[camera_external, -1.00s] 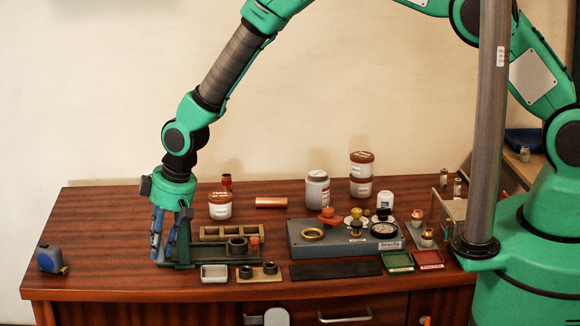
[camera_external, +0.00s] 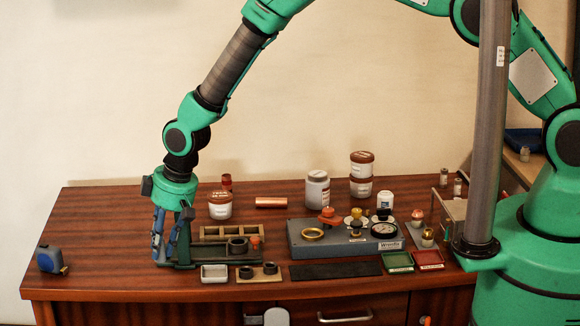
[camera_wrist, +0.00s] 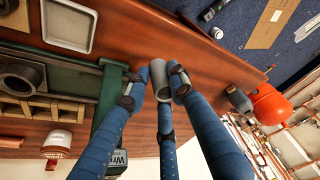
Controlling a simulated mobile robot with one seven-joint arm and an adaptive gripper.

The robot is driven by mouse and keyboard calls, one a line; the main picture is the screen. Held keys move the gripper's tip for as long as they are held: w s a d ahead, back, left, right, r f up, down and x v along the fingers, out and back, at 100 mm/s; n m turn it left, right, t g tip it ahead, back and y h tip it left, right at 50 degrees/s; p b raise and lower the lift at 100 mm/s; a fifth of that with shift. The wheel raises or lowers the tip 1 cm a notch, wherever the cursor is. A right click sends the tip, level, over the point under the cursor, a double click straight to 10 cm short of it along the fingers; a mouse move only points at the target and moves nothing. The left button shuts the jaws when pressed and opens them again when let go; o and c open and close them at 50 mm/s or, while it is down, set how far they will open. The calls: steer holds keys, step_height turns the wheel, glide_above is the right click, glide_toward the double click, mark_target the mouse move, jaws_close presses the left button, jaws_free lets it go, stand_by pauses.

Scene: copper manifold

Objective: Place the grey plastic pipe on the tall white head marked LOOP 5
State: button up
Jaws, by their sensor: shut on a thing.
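The grey plastic pipe (camera_wrist: 158,72) is a short hollow tube between the fingertips of my gripper (camera_wrist: 156,88) in the wrist view. My blue fingers are shut on it, low over the wooden top beside a green stand. In the external view my gripper (camera_external: 163,260) points down at the table's left, and its fingers hide the pipe. A tall white head (camera_external: 385,199) with a dark base stands at the back right of the grey-blue manifold block (camera_external: 300,234). Its marking is too small to read, so I cannot confirm LOOP 5.
The green stand (camera_external: 184,222) is close beside my fingers. A wooden rack (camera_external: 215,232), a white tray (camera_external: 214,273) and dark rings (camera_external: 270,268) lie to its right. A blue tape measure (camera_external: 50,259) sits at far left.

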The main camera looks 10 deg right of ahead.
step_height(320, 180, up, 17)
steer(key=w+d+r+m+b, duration=0.1)
steer(key=w+d, duration=0.6)
steer(key=d, duration=0.4)
steer(key=w+d+r+m+b, duration=0.1)
steer(key=w+d, duration=0.5)
steer(key=d, duration=0.4)
steer(key=w+d+m+b, duration=0.1)
steer(key=w+d, duration=0.1)
steer(key=d, duration=0.8)
steer(key=w+d, duration=0.3)
steer(key=d, duration=0.7)
steer(key=s+d+f+m+b, duration=0.1)
steer(key=s+d, duration=0.1)
steer(key=d, duration=0.9)
steer(key=s+d+m+b, duration=0.1)
steer(key=s+d, duration=0.1)
steer(key=d, duration=0.9)
step_height(320, 180, down, 11)
steer(key=shift+a+f+t+h, duration=0.2)
steer(key=shift+t+h, duration=0.2)
